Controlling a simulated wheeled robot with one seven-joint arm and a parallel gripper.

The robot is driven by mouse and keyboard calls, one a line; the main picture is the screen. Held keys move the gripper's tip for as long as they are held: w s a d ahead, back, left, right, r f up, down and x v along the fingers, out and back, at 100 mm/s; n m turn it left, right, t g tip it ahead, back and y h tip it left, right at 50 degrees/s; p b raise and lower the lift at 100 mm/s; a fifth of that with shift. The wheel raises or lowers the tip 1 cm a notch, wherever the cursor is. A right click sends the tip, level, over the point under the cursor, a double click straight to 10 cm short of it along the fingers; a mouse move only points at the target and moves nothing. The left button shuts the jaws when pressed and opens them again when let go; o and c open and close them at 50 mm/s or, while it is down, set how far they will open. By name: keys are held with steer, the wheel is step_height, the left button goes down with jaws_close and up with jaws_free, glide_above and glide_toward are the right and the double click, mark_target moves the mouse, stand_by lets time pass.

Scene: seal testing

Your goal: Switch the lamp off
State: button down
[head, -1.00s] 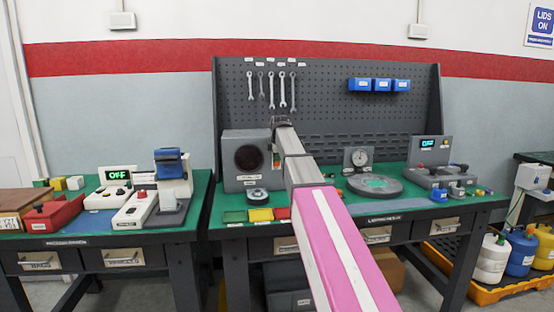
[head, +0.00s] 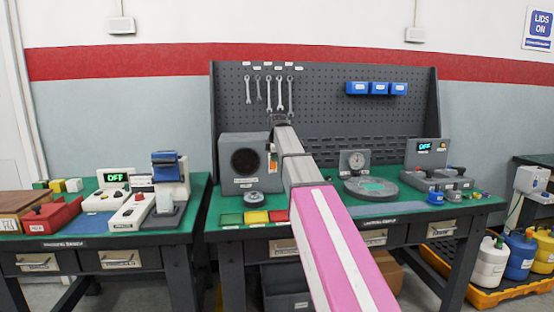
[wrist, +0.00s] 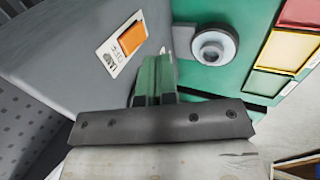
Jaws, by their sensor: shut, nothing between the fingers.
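A grey box with a round dark window (head: 244,162), which looks like the lamp, stands at the left end of the middle bench. Its window looks dark grey and unlit. An orange rocker switch (head: 272,161) on a white labelled plate is on its right side; the switch also shows in the wrist view (wrist: 132,38). In the wrist view my gripper's green fingers (wrist: 156,80) are shut and empty, below and right of the switch and apart from it in the picture. In the head view my arm hides the fingers.
A round grey knob-like device (head: 254,198) sits on the green bench mat in front of the box. Green, yellow and red trays (head: 256,217) lie along the front edge. A pegboard with wrenches (head: 269,94) stands behind. A dial gauge (head: 353,162) stands to the right.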

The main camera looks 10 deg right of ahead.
step_height(320, 180, up, 9)
steer(key=s, duration=0.1)
steer(key=shift+s+a, duration=0.15)
steer(key=shift+s, duration=0.05)
steer(key=shift+s+f, duration=0.1)
